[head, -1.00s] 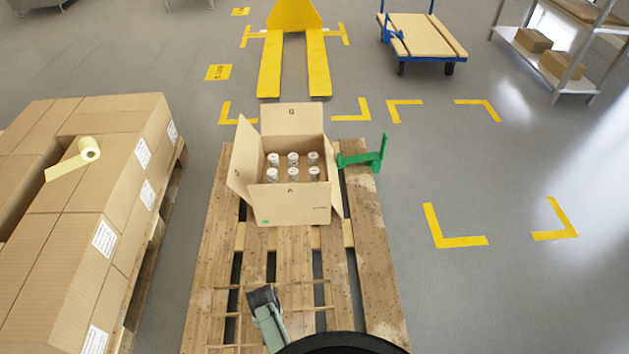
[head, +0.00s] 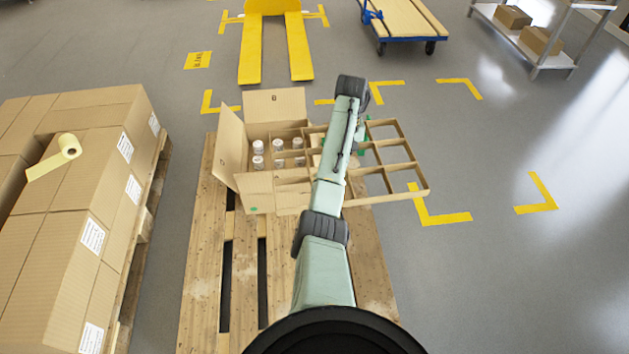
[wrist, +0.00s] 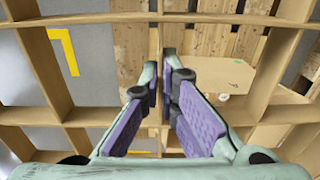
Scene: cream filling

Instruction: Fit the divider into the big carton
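The big carton (head: 230,150) stands open on the pallet in the head view, flaps raised, with several white-lidded jars (head: 258,148) inside. The brown slatted divider (head: 417,170) is up in the air. Its left part overlaps the carton's opening in the picture and its right part sticks out past the carton's right side. In the wrist view my gripper (wrist: 160,75) has its two purple-padded fingers closed on a slat of the divider (wrist: 272,85). The divider looks roughly level and apart from the jars.
The wooden pallet (head: 198,270) has bare boards in front of the carton. A stack of closed cartons (head: 40,245) with a tape roll (head: 69,146) stands to the left. Grey floor lies free on the right.

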